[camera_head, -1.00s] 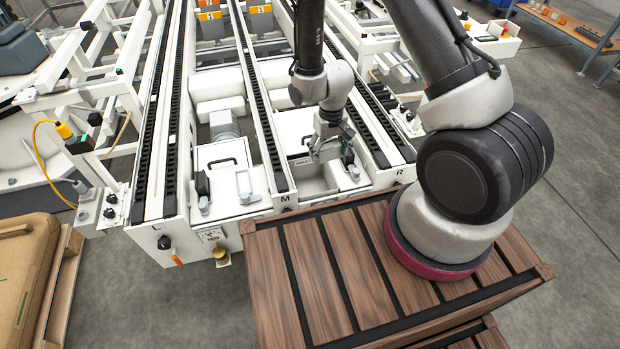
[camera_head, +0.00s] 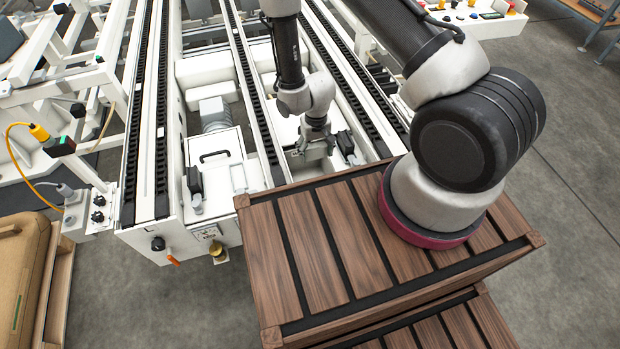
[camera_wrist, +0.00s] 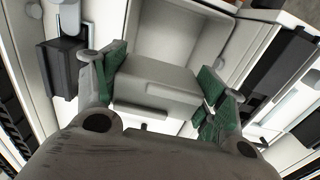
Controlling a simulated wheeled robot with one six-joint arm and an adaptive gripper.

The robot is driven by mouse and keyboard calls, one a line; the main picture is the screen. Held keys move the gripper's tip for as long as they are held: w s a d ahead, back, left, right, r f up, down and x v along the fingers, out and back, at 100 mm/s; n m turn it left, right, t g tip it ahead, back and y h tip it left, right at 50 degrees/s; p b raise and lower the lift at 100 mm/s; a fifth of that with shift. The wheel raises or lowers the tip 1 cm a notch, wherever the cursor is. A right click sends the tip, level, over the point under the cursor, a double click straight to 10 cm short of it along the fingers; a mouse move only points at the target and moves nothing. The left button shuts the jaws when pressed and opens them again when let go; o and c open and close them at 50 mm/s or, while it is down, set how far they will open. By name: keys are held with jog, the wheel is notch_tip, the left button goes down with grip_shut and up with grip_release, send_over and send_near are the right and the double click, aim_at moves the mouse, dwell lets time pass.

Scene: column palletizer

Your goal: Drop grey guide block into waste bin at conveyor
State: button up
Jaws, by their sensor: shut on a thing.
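My gripper (camera_head: 314,152) is low over the white conveyor frame, between the rails near its front end. In the wrist view, the green-padded fingers of my gripper (camera_wrist: 158,92) are shut on the grey guide block (camera_wrist: 155,88), one on each side. The block is a pale grey box shape, with a pale recess behind it. In the head view the block is too small and covered to make out. I cannot identify the waste bin in either view.
A slatted brown wooden crate (camera_head: 318,220) stands in front of the conveyor (camera_head: 135,225), close to my gripper. Black fittings (camera_head: 195,180) stick up on the conveyor housing. A brown case (camera_head: 22,270) lies at the lower left. Grey floor is open at the right.

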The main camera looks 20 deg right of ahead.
jog(key=shift+f, duration=1)
jog(key=o, duration=1.1)
notch_tip(320, 180, up, 12)
jog(key=shift+r, duration=0.1)
